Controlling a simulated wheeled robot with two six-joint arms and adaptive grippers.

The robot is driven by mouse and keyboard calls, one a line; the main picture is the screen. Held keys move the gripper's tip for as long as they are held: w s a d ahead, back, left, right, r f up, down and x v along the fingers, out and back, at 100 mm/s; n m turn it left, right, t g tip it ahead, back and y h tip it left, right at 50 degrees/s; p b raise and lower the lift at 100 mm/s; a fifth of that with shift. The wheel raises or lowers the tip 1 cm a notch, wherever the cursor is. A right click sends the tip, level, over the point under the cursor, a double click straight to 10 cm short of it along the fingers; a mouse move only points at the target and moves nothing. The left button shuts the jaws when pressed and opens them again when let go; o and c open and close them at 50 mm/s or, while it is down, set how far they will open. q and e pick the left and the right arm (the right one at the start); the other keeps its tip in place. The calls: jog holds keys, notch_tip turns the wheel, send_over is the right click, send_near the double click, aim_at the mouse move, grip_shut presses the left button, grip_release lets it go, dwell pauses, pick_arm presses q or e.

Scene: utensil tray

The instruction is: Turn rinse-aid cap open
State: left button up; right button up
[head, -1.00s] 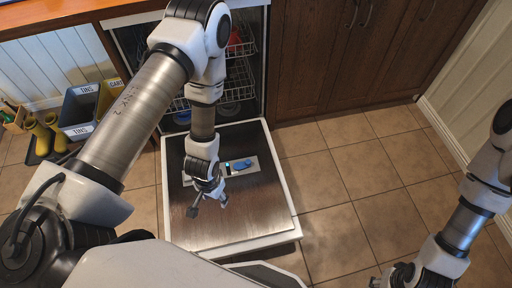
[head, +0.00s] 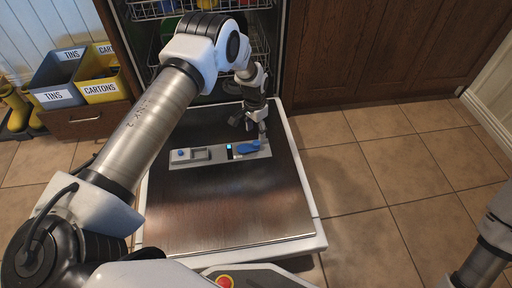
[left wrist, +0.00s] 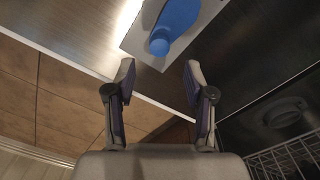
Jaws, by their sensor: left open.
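The blue rinse-aid cap (head: 247,148) sits on the right part of the light dispenser panel (head: 212,160), which is set in the open dishwasher door (head: 225,215). It is a rounded disc with a tab, and also shows in the left wrist view (left wrist: 177,18), with its tab (left wrist: 159,46) pointing toward my fingers. My left gripper (head: 256,128) is just behind the cap, on the dishwasher side. In the left wrist view my left gripper (left wrist: 160,80) is open and empty, its fingers apart from the cap. My right gripper is out of view; only part of its arm shows.
On the panel's left part are a small blue button (head: 181,153) and a grey lid (head: 200,154). Wire racks (head: 215,60) stand inside the dishwasher behind my left gripper. A TINS bin (head: 58,80) and a CARTONS bin (head: 102,85) stand at the left. Tiled floor at the right is clear.

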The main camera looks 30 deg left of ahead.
aim_at(256, 143)
pick_arm(q)
notch_tip(256, 143, down, 6)
jog(key=b, duration=0.2)
jog(key=shift+d+f+b, duration=0.1)
jog(key=shift+f+b, duration=0.1)
jog(key=shift+b, duration=0.1)
jog(key=shift+c, duration=0.4)
grip_shut()
